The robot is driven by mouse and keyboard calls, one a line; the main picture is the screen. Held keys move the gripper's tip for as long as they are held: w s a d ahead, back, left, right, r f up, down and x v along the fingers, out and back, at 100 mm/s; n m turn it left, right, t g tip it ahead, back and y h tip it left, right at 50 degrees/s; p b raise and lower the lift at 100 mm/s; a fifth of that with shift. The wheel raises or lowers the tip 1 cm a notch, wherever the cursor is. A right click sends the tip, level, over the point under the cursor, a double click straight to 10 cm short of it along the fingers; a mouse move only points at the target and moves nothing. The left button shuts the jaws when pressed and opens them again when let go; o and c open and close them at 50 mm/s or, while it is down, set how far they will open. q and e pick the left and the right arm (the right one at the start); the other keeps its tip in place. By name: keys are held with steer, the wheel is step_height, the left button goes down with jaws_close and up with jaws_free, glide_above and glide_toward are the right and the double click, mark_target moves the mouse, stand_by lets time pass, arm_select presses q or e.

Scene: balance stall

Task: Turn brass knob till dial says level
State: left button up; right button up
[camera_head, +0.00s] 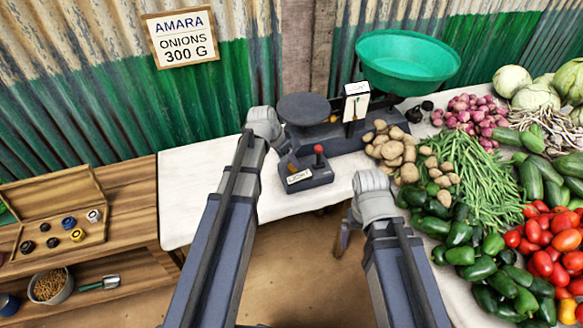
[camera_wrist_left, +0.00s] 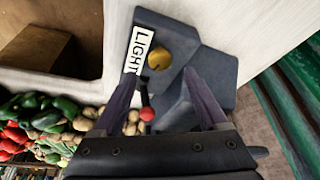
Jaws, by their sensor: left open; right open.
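The round brass knob (camera_wrist_left: 158,60) sits on top of a dark grey box (camera_wrist_left: 170,28). The box's white dial plate (camera_wrist_left: 138,50) reads LIGHT in the left wrist view. In the head view the plate (camera_head: 298,177) is too small to read surely. My left gripper (camera_wrist_left: 163,75) is open, with its two fingers on either side of the line to the knob. I cannot tell whether they touch it. A red-tipped lever (camera_head: 319,150) stands beside the knob on the box. My right gripper (camera_head: 344,236) is open and empty, low by the table's front edge.
The balance (camera_head: 340,136) with a dark plate and a green pan (camera_head: 408,60) stands behind the box. Potatoes (camera_head: 392,148), beans and other vegetables crowd the right. The white tabletop (camera_head: 190,185) is clear on the left. A wooden weight box (camera_head: 60,215) stands further left.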

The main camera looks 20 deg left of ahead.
mark_target(292, 166)
arm_select(q)
steer(key=b+x, duration=0.4)
steer(key=x, duration=0.1)
steer(key=shift+f, duration=0.2)
steer(key=shift+c, duration=0.4)
jaws_close()
